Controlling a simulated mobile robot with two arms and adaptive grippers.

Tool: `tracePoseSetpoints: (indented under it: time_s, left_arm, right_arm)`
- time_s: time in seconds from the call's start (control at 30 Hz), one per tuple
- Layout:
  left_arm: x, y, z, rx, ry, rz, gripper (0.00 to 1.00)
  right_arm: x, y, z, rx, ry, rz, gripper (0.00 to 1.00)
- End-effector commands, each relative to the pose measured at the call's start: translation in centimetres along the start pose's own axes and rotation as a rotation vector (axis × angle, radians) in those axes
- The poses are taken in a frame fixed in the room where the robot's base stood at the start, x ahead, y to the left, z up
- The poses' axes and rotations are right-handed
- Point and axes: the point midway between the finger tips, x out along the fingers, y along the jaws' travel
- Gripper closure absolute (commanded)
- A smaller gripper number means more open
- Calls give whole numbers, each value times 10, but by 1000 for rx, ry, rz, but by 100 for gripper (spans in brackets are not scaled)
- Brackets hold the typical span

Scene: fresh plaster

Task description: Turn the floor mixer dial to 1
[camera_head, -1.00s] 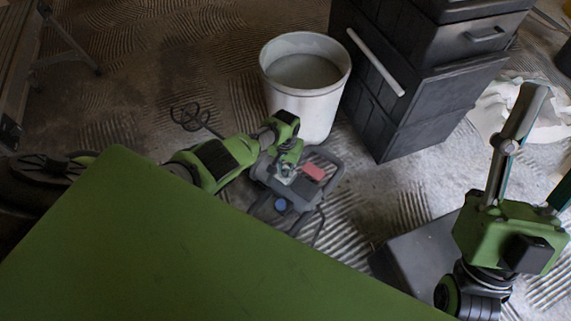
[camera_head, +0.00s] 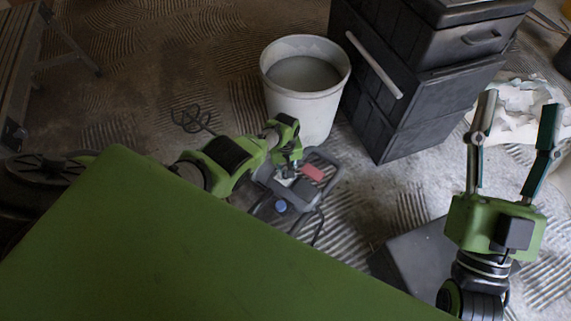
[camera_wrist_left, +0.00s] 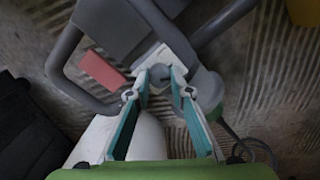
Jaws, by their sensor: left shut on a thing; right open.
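The floor mixer (camera_head: 266,181) lies on the floor in front of the white bucket. It is a dark grey machine with a looped handle frame, a red block (camera_head: 312,172) and a blue round part (camera_head: 281,206). In the left wrist view, my left gripper (camera_wrist_left: 158,80) is shut on a small grey rounded knob, the dial (camera_wrist_left: 160,71), beside a pale plate. I cannot read any number on it. In the head view, my left gripper (camera_head: 290,170) is over the mixer and its fingertips are hard to see. My right gripper (camera_head: 518,100) is open and empty at the right, away from the mixer.
A white bucket (camera_head: 307,104) with grey contents stands behind the mixer. Black stacked boxes (camera_head: 420,115) stand to its right. A dark grey case (camera_head: 415,255) lies near my right arm. Spiral mixing paddles (camera_head: 190,119) lie to the left. A pale crumpled sheet (camera_head: 525,110) lies at the right.

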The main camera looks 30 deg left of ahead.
Motion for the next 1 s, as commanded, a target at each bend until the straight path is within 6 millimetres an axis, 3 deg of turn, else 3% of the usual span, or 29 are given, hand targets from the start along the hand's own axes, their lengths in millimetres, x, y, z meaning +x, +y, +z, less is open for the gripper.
tracePoseSetpoints:
  time_s: [0.43,0.47,0.5,1.0]
  left_arm:
    - [0,0,0,-10,1,1,100]
    - [0,0,0,-10,1,1,72]
    - [0,0,0,-10,1,1,63]
    - [-4,1,-1,-9,1,2,63]
  right_arm:
    - [0,0,1,0,-4,0,49]
    - [0,0,1,0,-4,0,49]
    - [0,0,1,0,-4,1,49]
    - [0,0,0,-1,-3,-1,49]
